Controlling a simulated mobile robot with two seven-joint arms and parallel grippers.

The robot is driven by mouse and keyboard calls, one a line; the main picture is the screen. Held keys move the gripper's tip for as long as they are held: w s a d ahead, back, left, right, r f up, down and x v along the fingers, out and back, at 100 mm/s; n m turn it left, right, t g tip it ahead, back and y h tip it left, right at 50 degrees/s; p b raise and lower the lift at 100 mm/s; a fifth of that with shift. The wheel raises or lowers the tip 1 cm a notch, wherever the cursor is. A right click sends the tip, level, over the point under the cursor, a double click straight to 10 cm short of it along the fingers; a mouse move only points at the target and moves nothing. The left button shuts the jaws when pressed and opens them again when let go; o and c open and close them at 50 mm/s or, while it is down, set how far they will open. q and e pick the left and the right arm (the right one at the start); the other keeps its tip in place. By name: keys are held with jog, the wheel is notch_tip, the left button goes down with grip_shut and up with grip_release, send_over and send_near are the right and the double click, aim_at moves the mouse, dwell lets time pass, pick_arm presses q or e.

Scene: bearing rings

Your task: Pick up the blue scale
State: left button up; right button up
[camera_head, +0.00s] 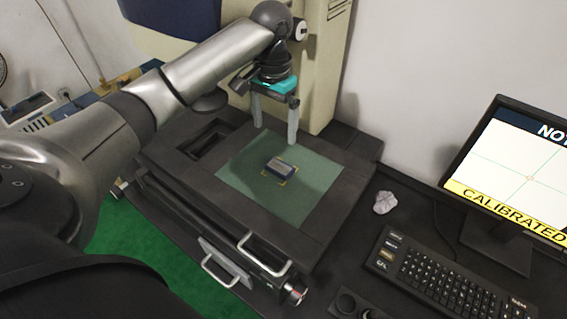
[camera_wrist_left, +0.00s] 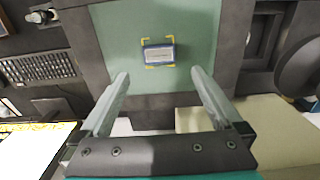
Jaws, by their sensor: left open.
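The blue scale (camera_head: 281,168) is a small blue block with a grey top. It lies on the green plate (camera_head: 236,178) of the dark machine stage, inside yellow corner marks. It also shows in the left wrist view (camera_wrist_left: 158,54), beyond the fingertips. My left gripper (camera_head: 275,133) is open and empty, above and behind the scale in the head view. Its two fingers also show in the left wrist view (camera_wrist_left: 160,78), spread apart and not touching the scale. My right gripper is in neither view.
A monitor (camera_head: 522,170) and a keyboard (camera_head: 446,276) stand at the right. A crumpled pale lump (camera_head: 385,202) lies beside the stage. The machine's beige column (camera_head: 322,70) rises behind my gripper. Metal handles (camera_head: 262,256) stick out at the stage's front. The plate around the scale is clear.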

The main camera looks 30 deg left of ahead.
pick_arm(q)
send_over(278, 168)
jog(key=f, duration=0.7)
jog(key=shift+s+a+b, duration=0.15)
jog(key=shift+s+b, duration=0.15)
jog(key=shift+w+f+b, duration=0.2)
jog(key=shift+f, duration=1.35)
jog(key=shift+w+f+b, duration=0.15)
jog(key=shift+f, duration=1.4)
